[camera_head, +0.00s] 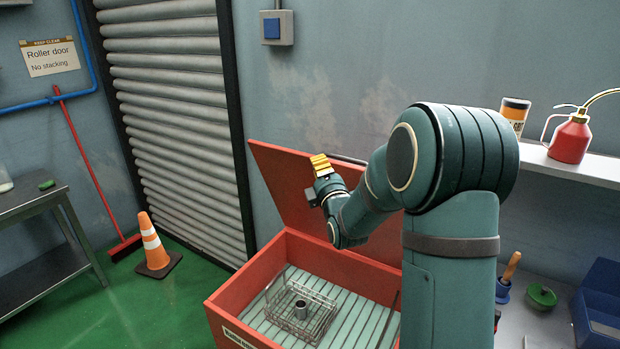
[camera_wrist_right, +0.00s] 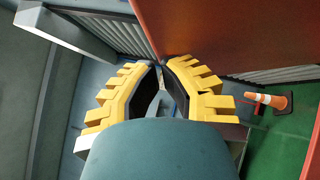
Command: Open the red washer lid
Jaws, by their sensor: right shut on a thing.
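The red washer (camera_head: 262,265) stands on the floor, an open-topped red box with a slatted pale inside. Its red lid (camera_head: 285,180) is raised and leans back toward the wall. The lid also fills the upper right of the right wrist view (camera_wrist_right: 230,35). My right gripper (camera_head: 321,165) is at the lid's upper edge. Its yellow fingers (camera_wrist_right: 163,68) are closed together at the lid's edge in the right wrist view; the exact grip point is hard to see. My right arm hides the right part of the lid and washer. My left gripper is not in view.
A wire basket (camera_head: 318,312) with a metal cup sits inside the washer. A shelf (camera_head: 575,165) at right holds a red oil can (camera_head: 570,140) and a canister (camera_head: 515,112). A cone (camera_head: 154,245) and a broom (camera_head: 125,247) stand at left on green floor.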

